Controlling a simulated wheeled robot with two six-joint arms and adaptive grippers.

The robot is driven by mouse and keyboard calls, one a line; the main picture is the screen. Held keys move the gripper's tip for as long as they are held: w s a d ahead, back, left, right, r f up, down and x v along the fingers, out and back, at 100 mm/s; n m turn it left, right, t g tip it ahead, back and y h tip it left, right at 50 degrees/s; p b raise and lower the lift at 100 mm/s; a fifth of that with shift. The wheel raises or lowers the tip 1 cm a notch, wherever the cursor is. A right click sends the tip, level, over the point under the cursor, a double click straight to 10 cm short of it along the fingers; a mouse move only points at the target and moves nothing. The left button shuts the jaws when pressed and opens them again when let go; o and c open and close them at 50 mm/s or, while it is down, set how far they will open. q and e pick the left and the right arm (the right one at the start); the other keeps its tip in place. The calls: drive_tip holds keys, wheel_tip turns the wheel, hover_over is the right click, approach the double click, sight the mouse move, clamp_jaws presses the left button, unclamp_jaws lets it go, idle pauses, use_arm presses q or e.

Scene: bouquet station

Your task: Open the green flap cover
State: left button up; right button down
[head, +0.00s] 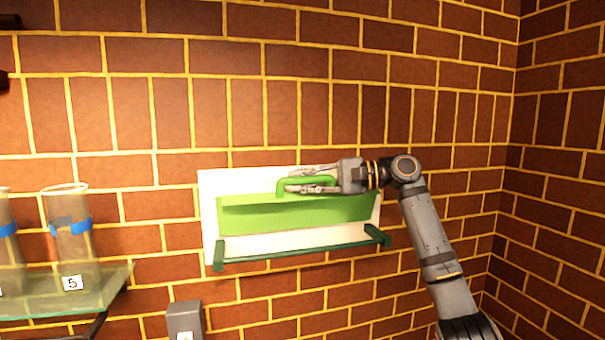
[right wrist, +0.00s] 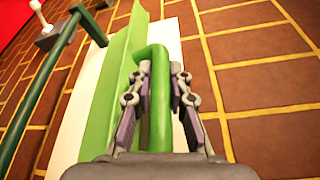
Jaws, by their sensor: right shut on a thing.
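The green flap cover (head: 300,213) is on a white panel (head: 209,205) on the brick wall. Its light green plate stands tilted out from the panel, with a bright green handle (head: 283,186) along its top. My right gripper (head: 292,184) comes in from the right and is shut on the handle. In the right wrist view the handle (right wrist: 158,110) passes between the two fingers (right wrist: 159,95), and the flap cover (right wrist: 112,85) is left of it. Part of the handle is hidden by the fingers in the head view. My left gripper is not in view.
A dark green bar (head: 300,252) with end brackets runs below the flap. At the left, a glass shelf (head: 110,290) holds clear vases with blue bands, one (head: 75,245) labelled 5. A grey box (head: 185,320) stands below the panel's left. The wall right of the panel is bare.

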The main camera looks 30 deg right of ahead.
drive_tip(key=shift+w+d+r+m+g+p, duration=0.15)
drive_tip(key=shift+w+m+p, duration=0.05)
drive_tip(key=shift+w+m, duration=0.2)
drive_tip(key=shift+w+d+r+m+g+p, duration=0.15)
drive_tip(key=shift+w+m+p, duration=0.1)
drive_tip(key=shift+w, duration=0.3)
drive_tip(key=shift+w+d+r+m+g+p, duration=0.1)
drive_tip(key=shift+w+r+m+p, duration=0.05)
drive_tip(key=shift+w+m, duration=0.25)
drive_tip(key=c, duration=1.5)
unclamp_jaws()
drive_tip(key=v, duration=1.2)
drive_tip(key=shift+r, duration=0.15)
